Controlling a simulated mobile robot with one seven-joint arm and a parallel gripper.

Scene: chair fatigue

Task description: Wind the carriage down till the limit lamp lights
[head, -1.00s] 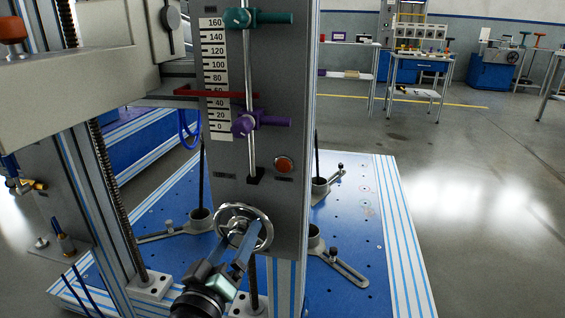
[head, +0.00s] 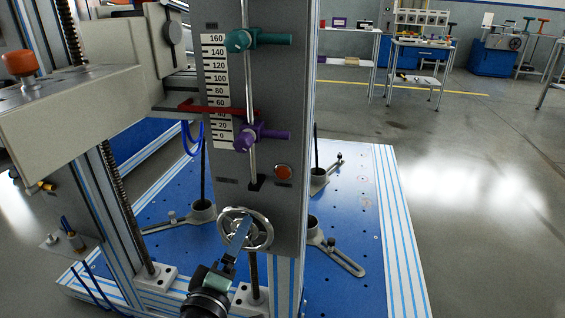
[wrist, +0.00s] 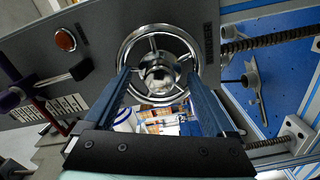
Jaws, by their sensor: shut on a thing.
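The chrome handwheel (head: 244,229) is on the lower front of the grey column panel. In the wrist view its hub (wrist: 158,72) lies between the two blue fingers of my gripper (wrist: 158,77). My gripper is shut on the handwheel, though the exact contact is not clear. The pale grey carriage (head: 75,110) stands at the left. The red pointer (head: 205,107) crosses the scale (head: 217,80) between about 40 and 60, above the purple clamp (head: 246,136). The round orange-red lamp (head: 283,172) shows no clear glow; it is also in the wrist view (wrist: 65,40).
A teal clamp (head: 240,40) sits higher on the same rod. The blue base plate (head: 350,225) carries slotted feet (head: 335,256) around the column. A threaded screw (head: 125,210) stands at the left. Workbenches (head: 420,60) are far back; the floor at right is clear.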

